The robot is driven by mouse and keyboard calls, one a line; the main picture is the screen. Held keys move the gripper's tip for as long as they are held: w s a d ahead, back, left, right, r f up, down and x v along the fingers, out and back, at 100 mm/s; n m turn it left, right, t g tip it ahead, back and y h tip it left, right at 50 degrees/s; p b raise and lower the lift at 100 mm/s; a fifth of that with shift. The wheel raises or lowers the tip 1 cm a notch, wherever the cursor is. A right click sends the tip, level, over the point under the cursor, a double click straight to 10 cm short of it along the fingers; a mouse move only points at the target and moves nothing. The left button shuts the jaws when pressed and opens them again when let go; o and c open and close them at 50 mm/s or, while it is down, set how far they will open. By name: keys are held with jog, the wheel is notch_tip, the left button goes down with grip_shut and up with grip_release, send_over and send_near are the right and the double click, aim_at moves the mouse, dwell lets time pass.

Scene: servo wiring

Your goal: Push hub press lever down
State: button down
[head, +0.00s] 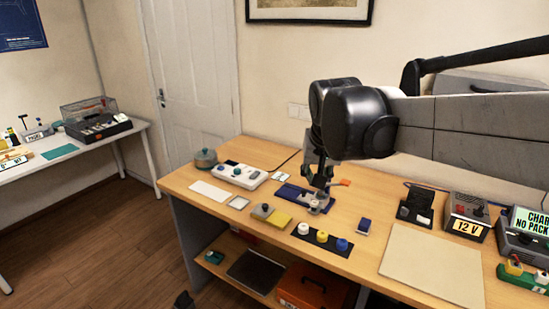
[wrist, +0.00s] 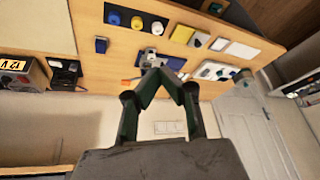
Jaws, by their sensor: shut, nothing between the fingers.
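The hub press (head: 318,204), a small grey device, stands on the wooden bench with a blue mat or plate beside it. An orange piece, apparently its lever handle (head: 342,182), sticks out to the right near its top. My gripper (head: 318,184) is shut and empty, pointing down just above the press, close to the lever. In the wrist view my fingers (wrist: 160,74) meet at the tips, and the press (wrist: 150,58) shows just beyond them. The orange tip (wrist: 126,80) shows left of the fingers. Whether the fingers touch the lever cannot be told.
A black strip with white, yellow and blue round parts (head: 322,240) lies in front of the press. A small blue block (head: 364,226) is to its right, a white control box (head: 238,175) to its left. A 12 V supply (head: 466,216) stands farther right. A beige mat (head: 425,262) is bare.

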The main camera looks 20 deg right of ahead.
jog(key=w+d+r+m+g+p, duration=0.2)
jog(key=w+d+m, duration=0.1)
jog(key=w+d, duration=0.65)
jog(key=m+g+h+p, duration=0.1)
jog(key=m, duration=0.2)
send_over(345, 181)
jog(key=s+a, duration=0.2)
jog(key=a, duration=0.1)
notch_tip(345, 181, down, 2)
jog(key=shift+s+d+f, duration=0.15)
jog(key=shift+d+f, duration=0.05)
jog(key=shift+f, duration=0.15)
jog(key=x, duration=0.4)
jog(key=p+x, duration=0.1)
jog(key=x, duration=0.7)
jog(key=shift+s+a+f+p, duration=0.2)
jog(key=shift+a+f+p, duration=0.1)
jog(key=shift+p, duration=0.1)
jog(key=shift+f, duration=0.6)
